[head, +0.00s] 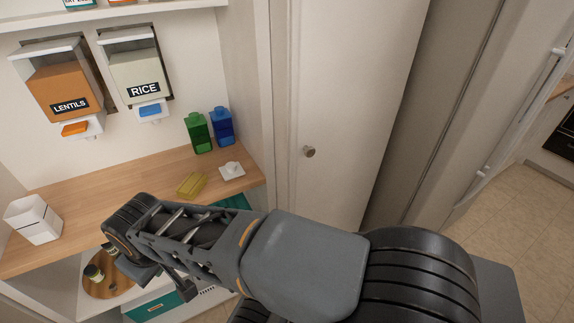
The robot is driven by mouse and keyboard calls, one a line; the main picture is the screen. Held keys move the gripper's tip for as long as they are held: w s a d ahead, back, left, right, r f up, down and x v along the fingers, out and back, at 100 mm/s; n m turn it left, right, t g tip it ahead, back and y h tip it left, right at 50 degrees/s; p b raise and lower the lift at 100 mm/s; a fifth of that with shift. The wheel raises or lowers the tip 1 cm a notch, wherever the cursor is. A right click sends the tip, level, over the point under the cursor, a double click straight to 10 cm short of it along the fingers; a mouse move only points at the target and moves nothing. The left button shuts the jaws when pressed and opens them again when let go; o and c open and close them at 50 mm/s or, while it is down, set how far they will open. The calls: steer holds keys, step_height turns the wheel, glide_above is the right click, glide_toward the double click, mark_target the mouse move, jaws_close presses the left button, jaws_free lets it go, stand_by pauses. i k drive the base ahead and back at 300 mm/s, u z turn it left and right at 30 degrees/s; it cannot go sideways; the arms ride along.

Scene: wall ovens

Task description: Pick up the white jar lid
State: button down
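The white jar lid (231,171) looks like a small flat square with a raised knob. It lies on the wooden counter (90,213) near its right end, in front of the green and blue containers. My gripper (168,279) is in the lower left of the head view, at the end of my arm, below and left of the lid and apart from it. My wrist hides most of it, so its opening is unclear.
A yellow block (191,185) lies just left of the lid. Green (199,133) and blue (222,126) containers stand behind it. A white canister (33,220) stands at the counter's left. Lentils (64,92) and rice (136,75) dispensers hang above. A round wooden tray (101,288) with jars sits below.

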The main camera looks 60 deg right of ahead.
mark_target(231, 170)
steer(key=z, duration=1.45)
steer(key=i, duration=0.5)
steer(key=k, duration=0.5)
steer(key=z, duration=2.4)
steer(key=k, duration=1.75)
steer(key=u, duration=1.55)
steer(key=i, duration=1)
steer(key=z, duration=0.05)
